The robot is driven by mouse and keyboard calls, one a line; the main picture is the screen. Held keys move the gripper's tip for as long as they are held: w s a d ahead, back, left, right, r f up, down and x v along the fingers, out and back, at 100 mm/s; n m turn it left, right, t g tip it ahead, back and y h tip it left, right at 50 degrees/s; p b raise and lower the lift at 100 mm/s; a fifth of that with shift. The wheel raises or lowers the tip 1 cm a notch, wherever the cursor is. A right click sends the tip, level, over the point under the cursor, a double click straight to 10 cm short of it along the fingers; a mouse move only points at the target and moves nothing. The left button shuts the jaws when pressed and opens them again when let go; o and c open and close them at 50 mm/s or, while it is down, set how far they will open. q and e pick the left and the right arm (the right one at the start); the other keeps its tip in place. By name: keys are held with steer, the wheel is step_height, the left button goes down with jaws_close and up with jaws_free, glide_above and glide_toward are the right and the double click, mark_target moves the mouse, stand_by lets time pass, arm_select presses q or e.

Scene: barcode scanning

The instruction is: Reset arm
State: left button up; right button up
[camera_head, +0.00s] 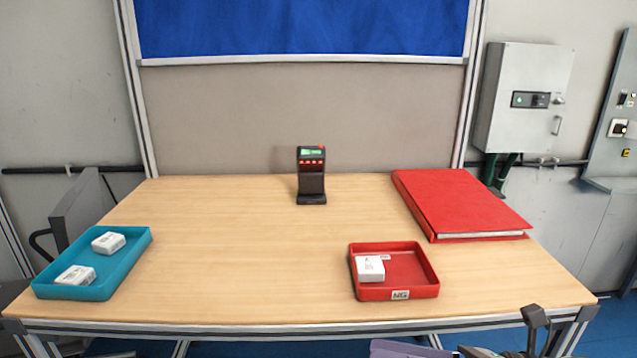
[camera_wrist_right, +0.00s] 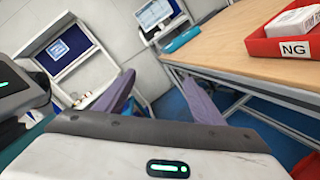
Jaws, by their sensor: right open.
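My right gripper (camera_wrist_right: 158,80) is open and empty in the right wrist view, its two purple fingers spread apart. It is in front of the table, below and to the left of the red tray in that view. In the head view, part of the right gripper (camera_head: 402,348) shows at the bottom edge, just off the table's front. My left gripper's fingers do not show in either view.
The red NG tray (camera_head: 426,274) holds one white box (camera_head: 370,268). The teal tray (camera_head: 140,254) at left holds two white boxes. A scanner (camera_head: 312,180) stands at the back, a red binder (camera_head: 455,203) lies right. The table middle (camera_head: 240,240) is clear.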

step_height(320, 180, down, 13)
steer(key=w+m+t+h, duration=0.3)
steer(key=m+t+h, duration=0.55)
steer(key=m, duration=1.55)
steer(key=s+d+f+m+g+h, duration=0.2)
steer(key=s+d+f+m+h, duration=0.1)
steer(key=s+f+m, duration=0.5)
steer(key=s+d+f+m+g+h, duration=0.2)
steer(key=s+f+m, duration=0.6)
steer(key=f, duration=0.4)
steer(key=shift+d+f+h, duration=0.3)
steer(key=shift+d+h, duration=0.4)
steer(key=shift+h, duration=0.15)
